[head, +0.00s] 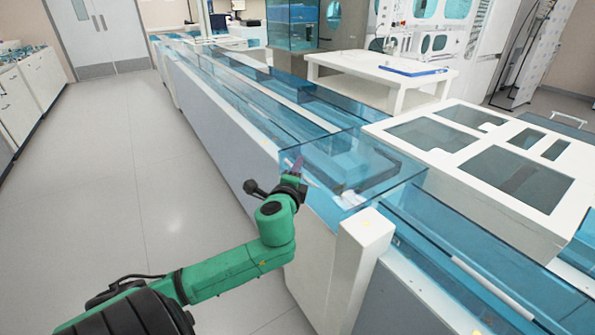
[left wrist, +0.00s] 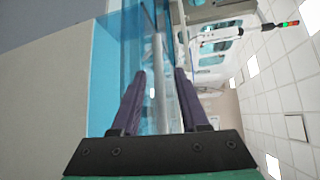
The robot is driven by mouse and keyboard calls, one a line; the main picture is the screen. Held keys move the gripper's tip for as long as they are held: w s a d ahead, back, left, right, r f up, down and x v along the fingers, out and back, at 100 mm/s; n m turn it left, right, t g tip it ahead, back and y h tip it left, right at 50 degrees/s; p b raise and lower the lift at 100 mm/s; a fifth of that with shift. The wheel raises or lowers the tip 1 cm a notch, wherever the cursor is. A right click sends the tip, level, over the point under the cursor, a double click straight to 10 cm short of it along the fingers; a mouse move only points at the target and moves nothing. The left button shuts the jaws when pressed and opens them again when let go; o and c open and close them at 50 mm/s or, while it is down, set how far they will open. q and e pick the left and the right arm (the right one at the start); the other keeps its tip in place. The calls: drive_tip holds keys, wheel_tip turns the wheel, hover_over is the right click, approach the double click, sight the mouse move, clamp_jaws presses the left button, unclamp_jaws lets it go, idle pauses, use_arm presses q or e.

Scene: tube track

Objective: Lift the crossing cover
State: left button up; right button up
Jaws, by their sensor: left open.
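The crossing cover (head: 355,160) is a clear blue, box-like cover over the crossing of the track, behind a white post. My left gripper (head: 297,166) is at the cover's near left edge, with its dark fingers pointing up and away. In the left wrist view my left gripper (left wrist: 160,74) is open, its two dark fingers apart. Clear blue panel (left wrist: 106,85) shows to the left of and behind the fingers, and a pale upright strip shows between them. I cannot tell whether a finger touches the cover. My right gripper is not in view.
The white post (head: 358,250) stands in front of the cover. A white frame with openings (head: 450,170) lies to its right. A long blue-covered track (head: 235,95) runs to the back left. A white table (head: 350,67) stands behind. The floor (head: 130,170) at left is clear.

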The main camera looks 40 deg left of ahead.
use_arm(q)
drive_tip(key=shift+c, duration=0.3)
clamp_jaws()
idle(1.1)
